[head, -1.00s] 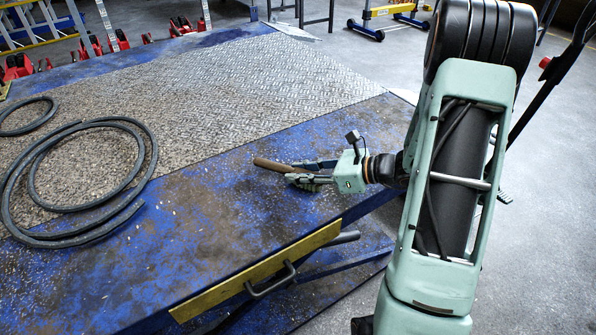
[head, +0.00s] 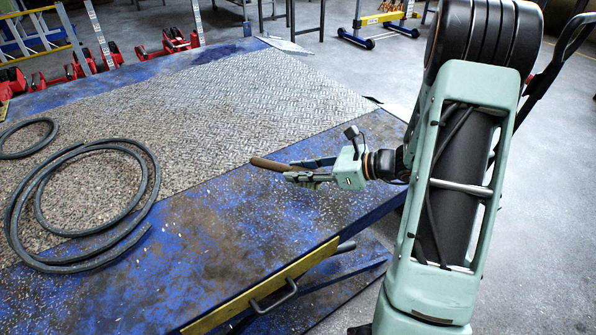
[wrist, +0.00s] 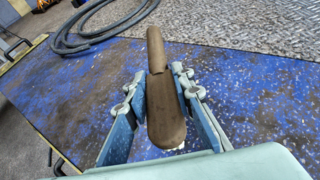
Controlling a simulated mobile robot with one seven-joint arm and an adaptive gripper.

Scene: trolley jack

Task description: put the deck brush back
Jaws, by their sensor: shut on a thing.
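The deck brush (wrist: 166,110) shows as a brown wooden piece between my fingers in the wrist view. It points away from me over the blue table and widens toward the near end. In the head view only its brown end (head: 270,164) sticks out past the fingertips. My gripper (head: 308,170) is shut on it, with one finger on each side, as the wrist view also shows (wrist: 160,85). It is over the blue part of the table near its right edge. I cannot tell the gap to the surface. The brush's bristles are hidden.
A lift table (head: 225,225) with a patterned metal plate (head: 250,90) fills the middle. Black hose coils (head: 85,262) lie at its left. A yellow bar with a handle (head: 265,292) runs along the front edge. Red jacks (head: 172,42) stand behind. Grey floor is clear at the right.

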